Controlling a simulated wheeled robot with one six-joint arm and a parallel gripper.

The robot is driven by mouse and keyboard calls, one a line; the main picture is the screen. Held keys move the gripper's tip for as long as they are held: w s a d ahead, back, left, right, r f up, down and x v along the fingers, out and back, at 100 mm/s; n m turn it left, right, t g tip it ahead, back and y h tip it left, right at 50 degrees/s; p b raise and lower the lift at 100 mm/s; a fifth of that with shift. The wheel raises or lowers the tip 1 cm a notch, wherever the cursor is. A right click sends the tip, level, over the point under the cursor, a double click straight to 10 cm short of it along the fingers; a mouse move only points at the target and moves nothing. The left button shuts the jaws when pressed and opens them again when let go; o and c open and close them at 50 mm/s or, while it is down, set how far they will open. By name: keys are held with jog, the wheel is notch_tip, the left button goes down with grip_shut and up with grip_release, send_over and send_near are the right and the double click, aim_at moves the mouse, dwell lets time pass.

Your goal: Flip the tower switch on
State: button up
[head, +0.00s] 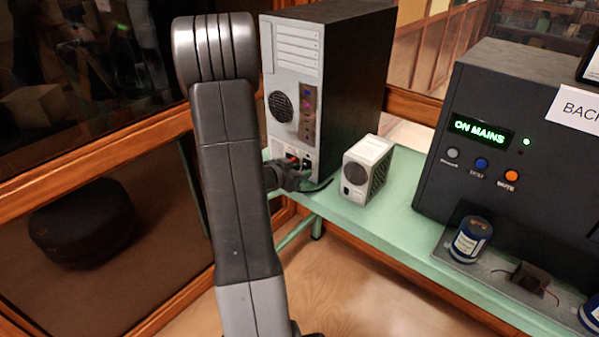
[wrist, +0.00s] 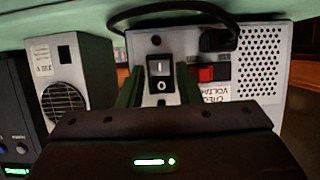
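The computer tower (head: 292,60) stands on the green bench with its back panel facing my arm. Its black rocker switch (wrist: 160,75) shows in the wrist view, where the picture is upside down; it carries white I and O marks, and I cannot tell which side is pressed. My gripper (wrist: 158,88) is open, its two dark fingers apart on either side of the switch, with nothing held between them.
A red voltage selector (wrist: 206,74) and a label sit beside the switch. A black cable (wrist: 185,10) loops close by. A small white power unit (head: 355,178) stands right of the tower on the green bench (head: 345,208). A dark backup unit (head: 440,190) reads "ON MAINS".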

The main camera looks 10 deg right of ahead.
jog(key=shift+w+d, duration=0.1)
jog(key=shift+c, duration=0.4)
grip_shut()
jog(key=f+b, duration=0.1)
jog(key=b, duration=0.1)
jog(key=shift+f+t+h+b, duration=0.1)
jog(key=shift+t+h+b, duration=0.2)
jog(key=shift+h+b, duration=0.1)
jog(key=b, duration=0.2)
jog(key=t+h+b, duration=0.1)
jog(key=b, duration=0.1)
jog(key=shift+f+h, duration=0.2)
jog(key=shift+h, duration=0.1)
jog(key=shift+r+t+h+b, duration=0.15)
jog(key=shift+t+h+b, duration=0.2)
jog(key=shift+b, duration=0.4)
jog(key=shift+o, duration=0.4)
grip_release()
jog(key=shift+r, duration=0.1)
